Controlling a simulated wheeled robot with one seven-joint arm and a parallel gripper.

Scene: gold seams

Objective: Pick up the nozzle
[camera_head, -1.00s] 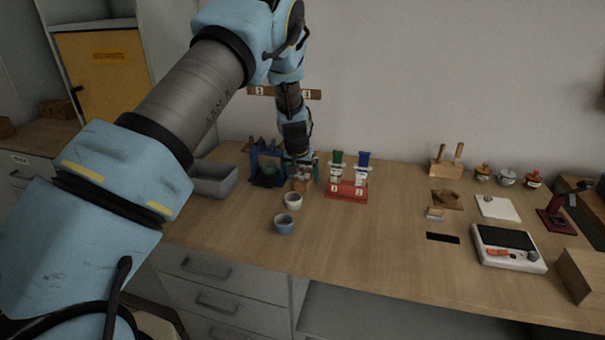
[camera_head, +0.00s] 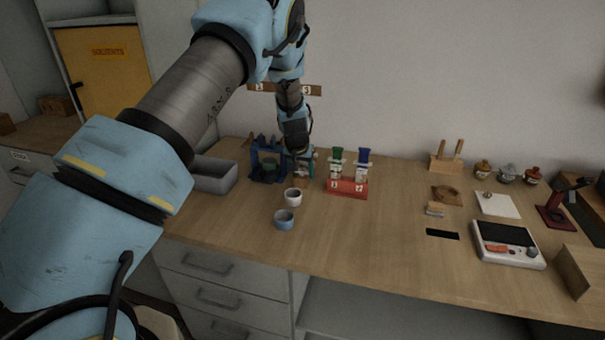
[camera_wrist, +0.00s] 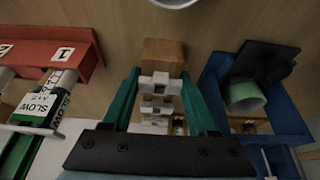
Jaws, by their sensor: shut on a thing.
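My gripper (camera_wrist: 160,88) has teal fingers, shut on a small white stepped piece between them, which I take to be the nozzle (camera_wrist: 158,106). Its far end is hidden by the gripper body. A wooden block (camera_wrist: 163,54) shows just beyond the fingertips; I cannot tell whether it touches the white piece. In the head view my gripper (camera_head: 300,168) is at the back of the bench, between the blue stand and the red rack, and the nozzle is too small to make out there.
A blue stand (camera_wrist: 225,78) with a green cup is close on the right. A red rack (camera_wrist: 50,42) holding labelled syringes is close on the left. A white cup (camera_head: 293,197) and a blue cup (camera_head: 284,221) stand in front. The bench centre (camera_head: 385,255) is clear.

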